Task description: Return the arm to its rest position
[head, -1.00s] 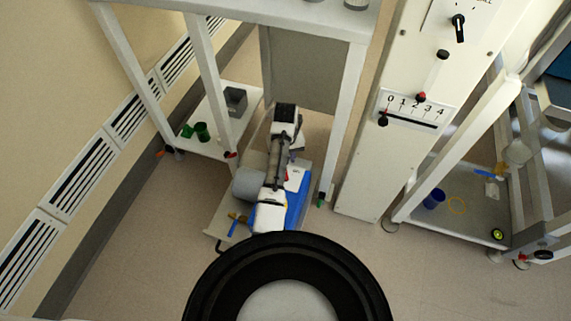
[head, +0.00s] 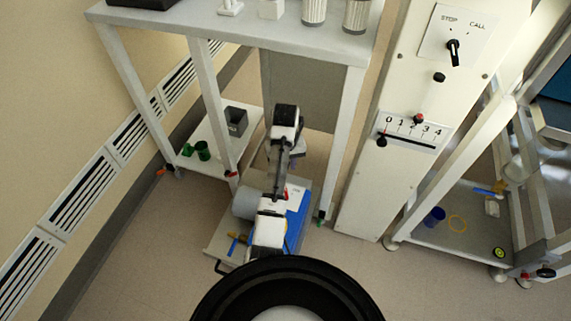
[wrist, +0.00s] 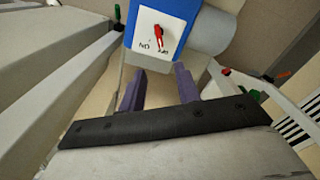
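My arm (head: 283,155) stands in the middle of the head view, its white and black links bent above a low cart. In the wrist view my gripper (wrist: 158,88) shows two purple fingers set apart with nothing between them. Beyond the fingertips is a blue box (wrist: 194,18) with a white panel and a red switch (wrist: 158,32). The blue box also shows beside my arm in the head view (head: 296,222). The fingertips look clear of the box. In the head view my arm hides most of the gripper.
A white bench (head: 235,32) with jars on top stands behind the arm. Its lower shelf (head: 212,132) holds a grey bin (head: 236,121) and green cups (head: 203,150). A white column (head: 372,190) with a scale and knobs stands to the right. Open floor (head: 150,270) lies at lower left.

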